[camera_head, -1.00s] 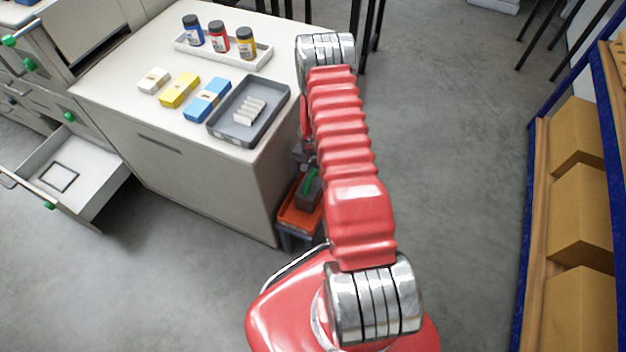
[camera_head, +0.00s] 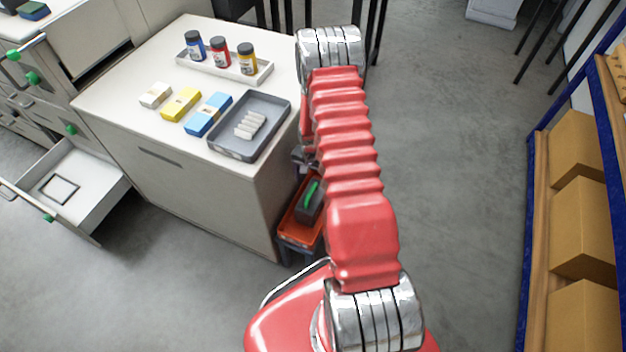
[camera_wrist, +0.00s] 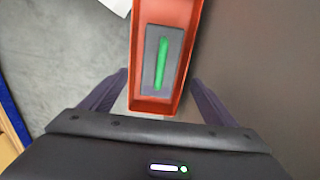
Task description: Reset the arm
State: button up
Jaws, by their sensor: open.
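My red arm reaches forward across the middle of the head view, beside the right end of the cabinet. My gripper shows in the wrist view (camera_wrist: 160,98), with its two dark fingers spread wide apart and nothing between them that it holds. Beyond the fingers is an orange tray (camera_wrist: 142,104) holding a dark grey block (camera_wrist: 150,74) with a green strip on top. In the head view the same orange tray (camera_head: 295,232) stands low against the cabinet's end, partly hidden by my arm, with the block (camera_head: 309,207) in it. The gripper itself is mostly hidden there.
The white cabinet top (camera_head: 150,65) bears a grey tray (camera_head: 222,144) with white pieces, several small blocks, and a white tray (camera_head: 262,76) with three jars. An open drawer (camera_head: 98,190) juts out at left. A shelf with boxes (camera_head: 580,235) stands at right. Floor between is clear.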

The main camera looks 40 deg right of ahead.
dwell(0.5)
jog(key=shift+s+a+n, duration=0.1)
jog(key=shift+s+n, duration=0.1)
jog(key=shift+n, duration=0.1)
jog(key=s+a+r+n+g, duration=0.2)
jog(key=s+a, duration=0.1)
jog(key=s, duration=0.3)
jog(key=s+a+r+n+t, duration=0.2)
jog(key=a+r, duration=0.5)
jog(key=r, duration=0.9)
jog(key=s+a+r+n+t, duration=0.3)
jog(key=s+a+r, duration=0.3)
jog(key=r, duration=1)
jog(key=s+a+r+n+t, duration=0.2)
jog(key=s+a+r+n, duration=0.2)
jog(key=r, duration=1.2)
jog(key=s+a, duration=0.2)
jog(key=a, duration=0.1)
jog(key=shift+s+a+r+t, duration=0.2)
jog(key=shift+a+r+t, duration=0.05)
jog(key=shift+a+t, duration=0.05)
